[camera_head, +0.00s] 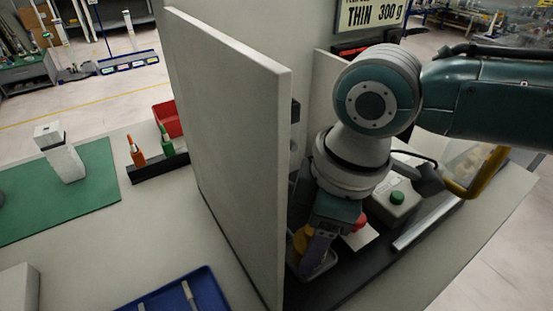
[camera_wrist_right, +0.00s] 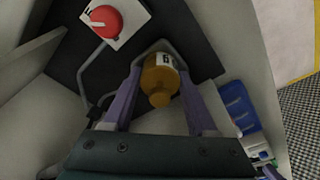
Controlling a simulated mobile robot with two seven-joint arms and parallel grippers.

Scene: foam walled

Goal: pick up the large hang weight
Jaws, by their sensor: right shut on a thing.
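The large hang weight (camera_wrist_right: 160,84) appears as an orange-brown cylinder with a pale label, between the purple fingers of my right gripper (camera_wrist_right: 160,66) in the right wrist view. The gripper is shut on it. In the head view the right gripper (camera_head: 310,252) points down inside the walled bay, and a bit of the orange weight (camera_head: 300,239) shows beside the finger. Most of the weight is hidden there by the hand. I cannot tell whether it is clear of the surface below. My left gripper is not in view.
A tall foam wall (camera_head: 228,135) stands left of my right arm. A red knob (camera_head: 360,222) on a white plate and a grey box with a green button (camera_head: 397,197) are close right of the hand. A blue tray (camera_head: 207,291) and green mat (camera_head: 92,188) lie beyond the wall.

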